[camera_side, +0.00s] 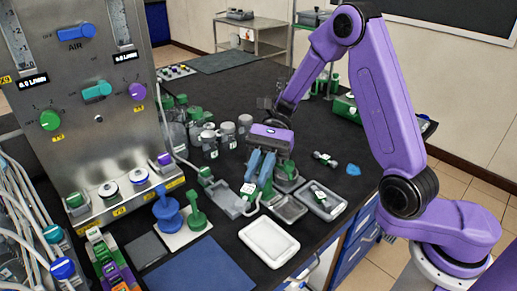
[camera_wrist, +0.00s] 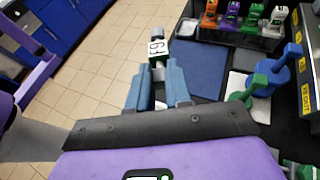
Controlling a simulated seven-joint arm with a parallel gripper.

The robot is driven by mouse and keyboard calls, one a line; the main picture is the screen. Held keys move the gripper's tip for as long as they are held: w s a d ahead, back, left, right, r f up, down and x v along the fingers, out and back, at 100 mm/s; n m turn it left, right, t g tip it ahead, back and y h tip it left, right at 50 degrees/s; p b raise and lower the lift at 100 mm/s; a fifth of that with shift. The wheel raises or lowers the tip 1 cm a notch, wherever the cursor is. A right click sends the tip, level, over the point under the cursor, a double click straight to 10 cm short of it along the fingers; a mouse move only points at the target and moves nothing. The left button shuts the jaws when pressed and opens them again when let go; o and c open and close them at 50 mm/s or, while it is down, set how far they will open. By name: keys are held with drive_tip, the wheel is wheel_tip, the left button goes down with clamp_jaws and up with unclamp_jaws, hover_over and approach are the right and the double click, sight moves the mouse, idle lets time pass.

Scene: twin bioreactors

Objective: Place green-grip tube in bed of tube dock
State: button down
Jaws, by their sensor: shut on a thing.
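My gripper (camera_side: 257,182) points down over the front part of the bench, its blue fingers shut on a tube. In the wrist view, the gripper (camera_wrist: 159,75) has the tube (camera_wrist: 157,50) between its fingertips. The tube has a white label and dark ends, with a little green near the fingers; most of its grip is hidden. In the side view, the label (camera_side: 248,189) shows just below the fingers. A long grey tray with a green fitting, perhaps the tube dock (camera_side: 226,200), lies just left of the gripper. I cannot tell whether the tube touches it.
A white tray (camera_side: 268,243) is in front. A grey tray (camera_side: 290,208) and a tray holding a tube (camera_side: 322,202) are right. Blue (camera_side: 167,212) and green (camera_side: 196,215) stands are left. Another tube (camera_side: 325,159) lies on the bench. Bottles (camera_side: 209,144) crowd behind.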

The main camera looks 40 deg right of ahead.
drive_tip(key=n+h, duration=0.7)
drive_tip(key=w+d+n+g+h, duration=0.1)
drive_tip(key=n+h, duration=0.7)
drive_tip(key=n+g+h, duration=0.1)
drive_tip(key=n+h, duration=0.6)
drive_tip(key=n, duration=0.1)
drive_tip(key=shift+w+d+r+h, duration=0.3)
drive_tip(key=shift+w+d+h, duration=0.1)
drive_tip(key=shift+w, duration=0.1)
